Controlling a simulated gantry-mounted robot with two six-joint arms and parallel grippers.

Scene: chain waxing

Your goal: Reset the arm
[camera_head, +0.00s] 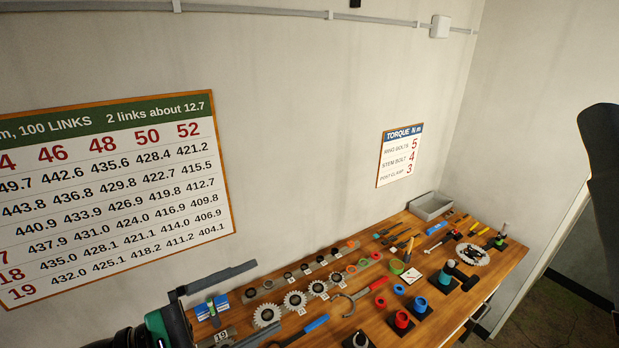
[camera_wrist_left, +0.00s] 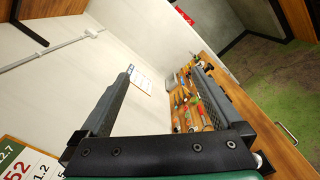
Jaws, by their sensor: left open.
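My left gripper (camera_head: 232,303) enters at the lower left of the head view. Its two dark fingers are spread apart in front of the near-left end of the workbench. The left gripper also shows in the left wrist view (camera_wrist_left: 168,88), with its fingers wide apart and nothing between them. Through the gap the wall and the cluttered bench show. A dark rounded part of my own body is at the right edge of the head view. The right gripper is in neither view.
The wooden workbench (camera_head: 507,262) runs along the wall, holding several gears, cups and hand tools. A grey tray (camera_head: 431,206) sits at its far end. A large number chart (camera_head: 105,190) and a torque chart (camera_head: 399,155) hang on the wall. Open floor (camera_head: 560,318) lies right of the bench.

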